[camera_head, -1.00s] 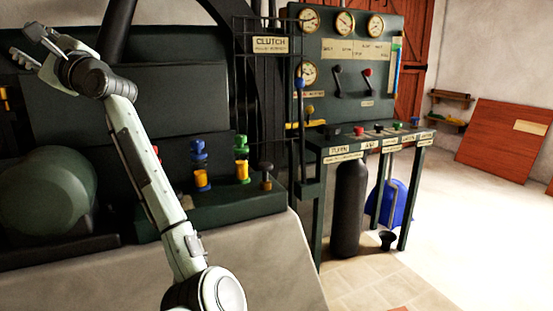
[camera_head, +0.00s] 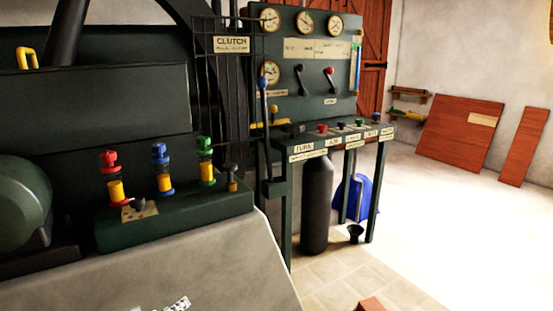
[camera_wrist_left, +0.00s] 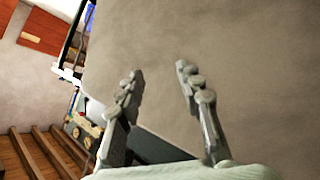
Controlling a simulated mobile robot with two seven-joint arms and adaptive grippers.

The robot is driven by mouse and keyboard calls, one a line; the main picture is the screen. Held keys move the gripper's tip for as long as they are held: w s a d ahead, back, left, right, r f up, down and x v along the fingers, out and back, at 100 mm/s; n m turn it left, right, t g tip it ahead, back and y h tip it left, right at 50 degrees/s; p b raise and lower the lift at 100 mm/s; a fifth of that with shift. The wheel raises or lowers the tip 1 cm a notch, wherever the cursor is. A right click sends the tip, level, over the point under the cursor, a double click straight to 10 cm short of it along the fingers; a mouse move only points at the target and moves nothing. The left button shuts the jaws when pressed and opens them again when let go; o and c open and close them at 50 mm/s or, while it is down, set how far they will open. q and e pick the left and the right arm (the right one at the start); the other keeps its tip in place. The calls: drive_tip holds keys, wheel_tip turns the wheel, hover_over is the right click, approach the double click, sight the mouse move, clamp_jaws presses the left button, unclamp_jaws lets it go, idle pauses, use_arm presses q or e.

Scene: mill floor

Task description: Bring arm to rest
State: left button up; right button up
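My left gripper shows in the left wrist view (camera_wrist_left: 159,72) with its two jointed grey fingers spread apart. Nothing is between them, and a plain grey-beige surface lies beyond. In the head view, finger-like grey parts (camera_head: 178,303), seemingly of the same gripper, just show at the bottom edge, in front of the beige machine base (camera_head: 200,270). The rest of that arm is out of the head view. My right gripper is in neither view.
A dark green machine with red (camera_head: 112,177), blue (camera_head: 162,170) and green (camera_head: 205,160) topped oilers stands at left. A gauge panel (camera_head: 320,100) and a button table (camera_head: 340,139) stand behind it. A black cylinder (camera_head: 316,205) stands under the table. Floor at right is open.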

use_arm(q)
drive_tip(key=s+a+f+m+g+y, duration=0.1)
drive_tip(key=s+f+m+g, duration=0.2)
drive_tip(key=s+f, duration=0.6)
drive_tip(key=s+a+f+m+g+y, duration=0.2)
drive_tip(key=s+f+m+g, duration=0.2)
drive_tip(key=s+f, duration=0.6)
drive_tip(key=s+g, duration=0.1)
drive_tip(key=s, duration=0.5)
drive_tip(key=shift+s+a+g, duration=0.15)
drive_tip(key=shift+s+g, duration=0.15)
drive_tip(key=shift+g, duration=0.1)
